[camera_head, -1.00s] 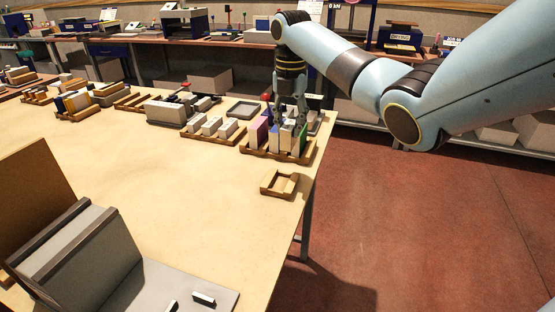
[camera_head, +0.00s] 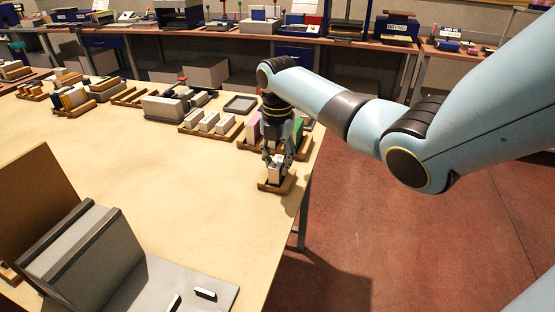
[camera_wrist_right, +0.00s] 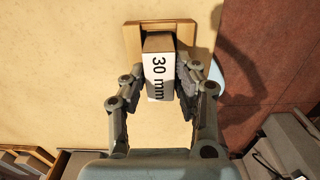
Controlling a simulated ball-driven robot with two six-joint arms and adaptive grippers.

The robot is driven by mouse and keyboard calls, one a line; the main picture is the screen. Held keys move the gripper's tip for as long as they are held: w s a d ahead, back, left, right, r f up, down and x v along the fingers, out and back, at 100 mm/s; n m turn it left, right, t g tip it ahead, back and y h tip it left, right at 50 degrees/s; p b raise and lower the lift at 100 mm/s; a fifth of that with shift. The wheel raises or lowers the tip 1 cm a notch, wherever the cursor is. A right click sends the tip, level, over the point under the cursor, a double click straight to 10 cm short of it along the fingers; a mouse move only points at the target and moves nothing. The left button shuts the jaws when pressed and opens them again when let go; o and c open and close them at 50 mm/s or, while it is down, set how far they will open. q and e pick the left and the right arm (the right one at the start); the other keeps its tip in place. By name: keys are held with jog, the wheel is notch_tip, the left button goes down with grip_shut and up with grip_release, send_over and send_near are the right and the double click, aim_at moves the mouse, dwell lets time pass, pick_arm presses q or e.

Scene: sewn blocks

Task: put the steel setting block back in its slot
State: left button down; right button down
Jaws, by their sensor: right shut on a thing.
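A grey-white block marked "30 mm" (camera_wrist_right: 158,45) is between the fingers of my right gripper (camera_wrist_right: 162,84), which is shut on it. In the head view the block (camera_head: 274,174) is upright at the small wooden holder (camera_head: 289,184) near the table's right edge. The holder's rim (camera_wrist_right: 133,42) shows behind and beside the block in the right wrist view. The block hides most of the holder's inside, and I cannot tell whether its bottom touches the holder. My left gripper is not in view.
A wooden rack with coloured blocks (camera_head: 299,128) stands just behind my right gripper. A rack of white blocks (camera_head: 209,121) and a grey tray (camera_head: 240,103) are farther left. The middle of the table (camera_head: 170,175) is clear. A grey angled stand (camera_head: 80,255) is at front left.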

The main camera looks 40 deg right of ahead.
aim_at(277, 162)
jog(key=c, duration=1)
grip_release()
jog(key=shift+f, duration=0.1)
jog(key=shift+r, duration=0.2)
notch_tip(277, 162, up, 12)
jog(key=b, duration=0.1)
jog(key=shift+f, duration=0.15)
